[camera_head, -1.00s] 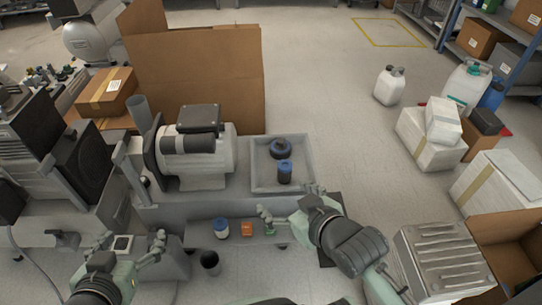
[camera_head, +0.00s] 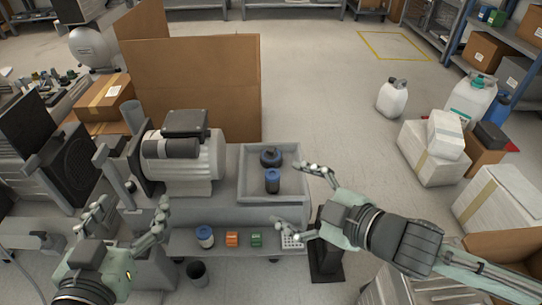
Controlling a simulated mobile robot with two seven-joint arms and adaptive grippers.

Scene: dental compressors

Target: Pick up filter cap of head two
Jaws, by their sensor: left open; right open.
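A grey tray (camera_head: 254,160) on the workbench holds a dark, round, ring-like part (camera_head: 271,157) and a dark cylinder with a blue top (camera_head: 272,181). I cannot tell which of these, if either, is the filter cap of head two. The compressor motor (camera_head: 196,158), light grey with a dark box on top, sits left of the tray. My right gripper (camera_head: 291,195) is open and empty, its fingers spread at the tray's right front side. My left gripper (camera_head: 131,205) is open and empty, in front of the motor at lower left.
A lower shelf holds a blue-lidded jar (camera_head: 205,237), an orange block (camera_head: 232,239), a green block (camera_head: 256,240) and a white gridded piece (camera_head: 291,241). A dark cup (camera_head: 196,271) stands in front. A large cardboard sheet (camera_head: 195,85) stands behind the motor.

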